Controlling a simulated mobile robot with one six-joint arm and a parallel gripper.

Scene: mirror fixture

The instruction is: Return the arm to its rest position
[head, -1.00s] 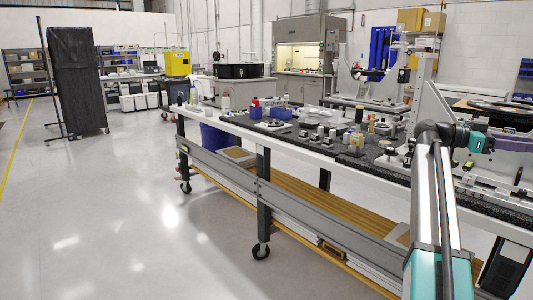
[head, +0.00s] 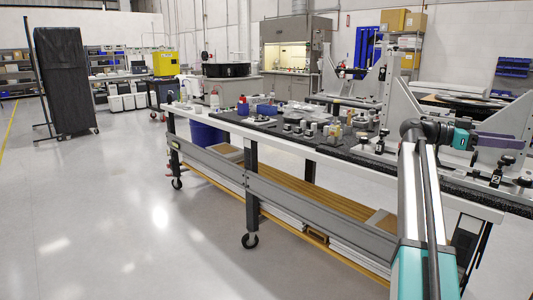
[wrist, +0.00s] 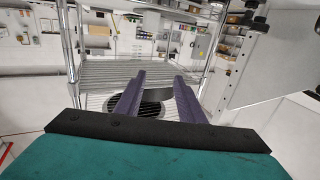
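My arm (head: 418,210) rises from the lower right of the head view, its upper part bending right at a dark joint. My gripper (head: 507,143), with a teal body and purple fingers, points right beside a grey upright plate fixture (head: 402,112) above the bench. In the wrist view my gripper's two purple fingers (wrist: 160,75) are apart with nothing held between them. A dark round thing (wrist: 150,108) shows behind the fingers; I cannot tell how far off it is.
A long wheeled bench (head: 285,140) with a dark top holds bottles, blocks and clamps. The wrist view shows wire shelving (wrist: 110,73) ahead of the fingers. A black covered rack (head: 65,80) stands at the left. The floor (head: 110,210) left of the bench is clear.

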